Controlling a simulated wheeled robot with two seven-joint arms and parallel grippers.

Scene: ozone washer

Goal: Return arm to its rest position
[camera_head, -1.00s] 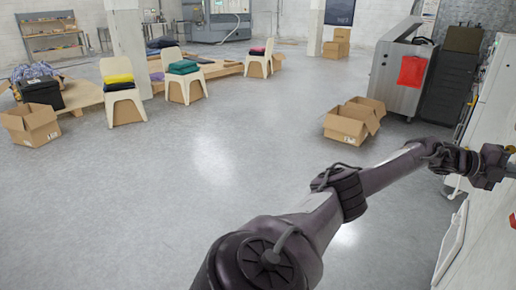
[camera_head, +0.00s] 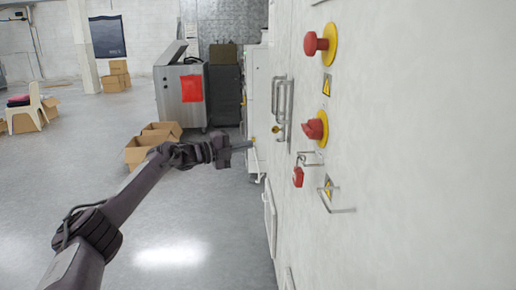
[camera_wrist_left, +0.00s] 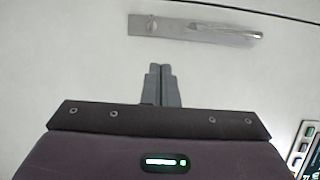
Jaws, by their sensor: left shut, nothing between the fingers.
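My left arm comes in from the lower left in the head view. Its dark gripper (camera_head: 252,143) is close to the white machine wall (camera_head: 400,120). In the left wrist view the two grey fingers of the left gripper (camera_wrist_left: 160,68) are together, with nothing between them. They point toward a pale surface that carries a metal plate with a handle (camera_wrist_left: 192,31), apart from the fingertips. My right gripper is in neither view.
Red knobs on yellow discs (camera_head: 316,129) and metal handles (camera_head: 283,108) stick out from the wall. Open cardboard boxes (camera_head: 150,146) and a grey metal cabinet (camera_head: 181,95) stand behind the arm. A lit screen (camera_wrist_left: 302,150) shows at the wrist view's right edge.

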